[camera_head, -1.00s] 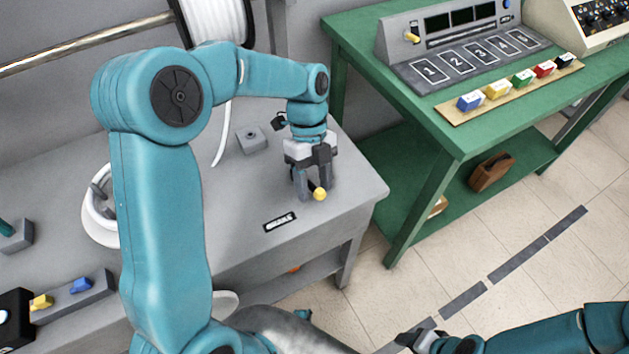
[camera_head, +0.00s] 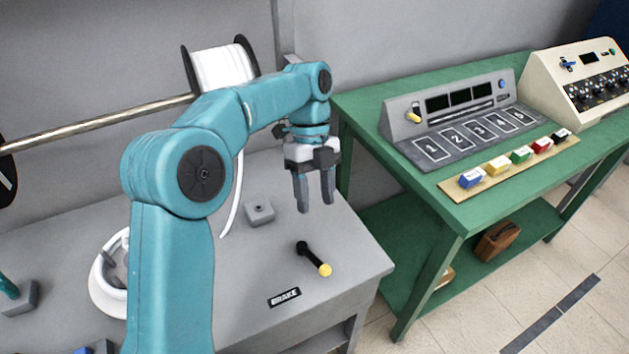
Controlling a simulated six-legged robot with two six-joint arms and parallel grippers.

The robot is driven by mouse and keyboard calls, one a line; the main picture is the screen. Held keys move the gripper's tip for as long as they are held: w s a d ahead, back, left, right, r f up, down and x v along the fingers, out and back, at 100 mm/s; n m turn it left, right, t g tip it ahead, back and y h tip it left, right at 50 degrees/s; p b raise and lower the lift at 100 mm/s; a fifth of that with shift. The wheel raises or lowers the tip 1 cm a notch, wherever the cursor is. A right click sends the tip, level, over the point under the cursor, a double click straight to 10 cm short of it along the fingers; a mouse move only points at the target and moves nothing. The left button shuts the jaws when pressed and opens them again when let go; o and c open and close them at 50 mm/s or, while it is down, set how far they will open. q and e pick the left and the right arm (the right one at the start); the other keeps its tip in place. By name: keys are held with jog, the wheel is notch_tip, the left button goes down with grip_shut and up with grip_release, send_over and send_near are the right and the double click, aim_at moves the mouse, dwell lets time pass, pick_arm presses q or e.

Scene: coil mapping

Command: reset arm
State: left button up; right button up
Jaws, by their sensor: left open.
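My left gripper (camera_head: 315,192) is open and empty, fingers pointing down above the grey bench (camera_head: 345,262). Below and beside it on the bench is the brake lever (camera_head: 307,254), black with a yellow ball knob at its end. The fingers are apart from the lever. The BRAKE label (camera_head: 284,297) lies in front of the lever. My left arm reaches in from the lower left and hides part of the bench. My right gripper is not in view.
A green table (camera_head: 470,212) at right holds a numbered panel (camera_head: 480,135), several coloured blocks on a board (camera_head: 485,187) and a cream instrument box (camera_head: 550,85). A white spool (camera_head: 222,65) hangs on a rod behind. A white ring-shaped part (camera_head: 97,290) is at left.

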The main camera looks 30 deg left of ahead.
pick_arm(q)
jog(key=shift+v, duration=0.8)
